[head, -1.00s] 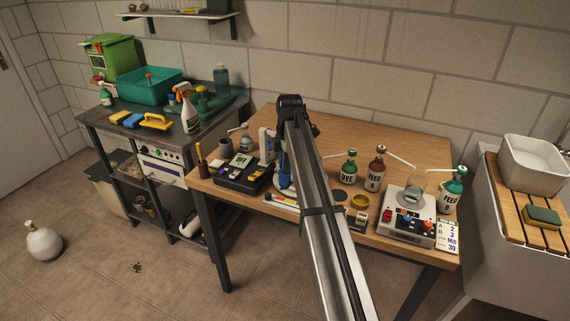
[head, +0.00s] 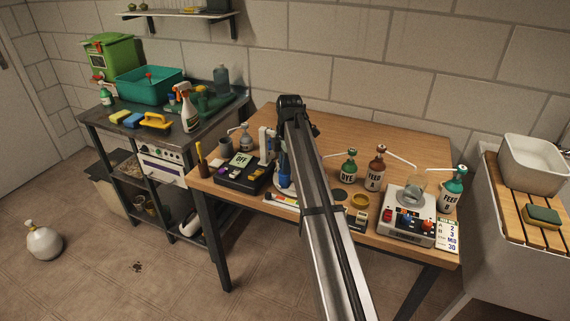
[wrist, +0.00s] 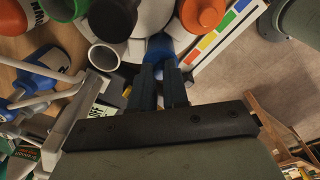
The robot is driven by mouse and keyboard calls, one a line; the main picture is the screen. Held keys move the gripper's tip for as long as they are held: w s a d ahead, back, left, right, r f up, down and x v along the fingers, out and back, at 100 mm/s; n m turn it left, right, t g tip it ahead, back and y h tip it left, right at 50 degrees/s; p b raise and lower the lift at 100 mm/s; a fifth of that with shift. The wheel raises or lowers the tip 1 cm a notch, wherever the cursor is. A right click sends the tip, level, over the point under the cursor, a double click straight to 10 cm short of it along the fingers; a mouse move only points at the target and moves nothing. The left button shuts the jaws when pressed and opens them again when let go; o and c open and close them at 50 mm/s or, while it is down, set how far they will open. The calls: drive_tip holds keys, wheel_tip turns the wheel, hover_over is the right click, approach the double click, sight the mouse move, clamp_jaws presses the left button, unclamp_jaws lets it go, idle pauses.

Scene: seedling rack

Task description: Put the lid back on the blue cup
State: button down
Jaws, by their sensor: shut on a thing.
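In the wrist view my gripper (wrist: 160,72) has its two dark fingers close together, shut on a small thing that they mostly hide. A blue rounded piece (wrist: 160,48) shows right at the fingertips, against a white round base. I cannot tell whether it is the blue cup itself or its lid. No separate lid can be made out. In the head view my arm covers the gripper's end, with a bit of blue (head: 283,165) showing at the arm's left edge above a white base (head: 283,187).
An orange round piece (wrist: 203,14) and an open grey cup (wrist: 104,56) are close to the fingers. A black scale (head: 243,176) stands to the left. The table's back is clear.

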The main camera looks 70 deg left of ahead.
idle(0.4)
drive_tip(key=c, duration=0.6)
unclamp_jaws()
drive_tip(key=shift+o, duration=0.2)
drive_tip(key=shift+r, duration=0.2)
drive_tip(key=shift+r, duration=3.3)
drive_tip(key=shift+c, duration=0.2)
clamp_jaws()
drive_tip(key=shift+f, duration=2.95)
